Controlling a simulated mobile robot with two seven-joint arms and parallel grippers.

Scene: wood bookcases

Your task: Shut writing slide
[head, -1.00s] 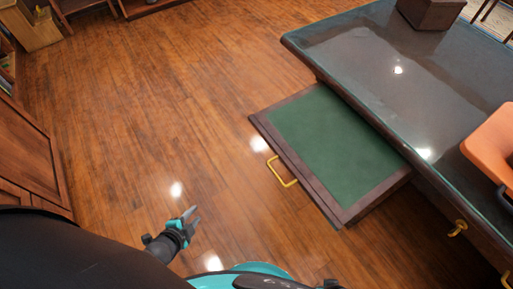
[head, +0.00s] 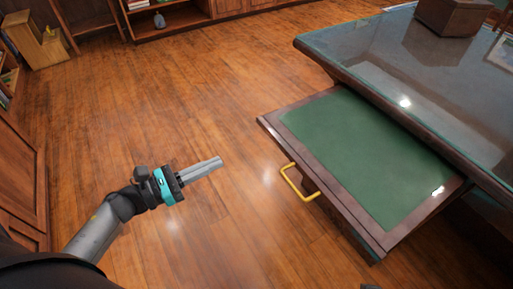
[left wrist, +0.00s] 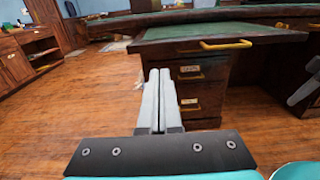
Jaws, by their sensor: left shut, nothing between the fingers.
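The writing slide (head: 355,150) is a wooden board with a green top, pulled out from under the desk (head: 440,85) in the head view. Its yellow handle (head: 298,184) is on the front edge facing me. My left gripper (head: 220,160) is shut and empty, left of the handle and apart from it, over the floor. In the left wrist view the shut fingers (left wrist: 158,80) point toward the desk front, with the slide (left wrist: 200,31) above and beyond them and its handle (left wrist: 226,44) to their right. My right gripper is not in the head view.
A brown box (head: 452,16) stands on the desk top. Desk drawers (left wrist: 190,88) with yellow handles sit below the slide. Bookcases (head: 165,18) line the back and left. The wooden floor (head: 180,90) left of the slide is clear.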

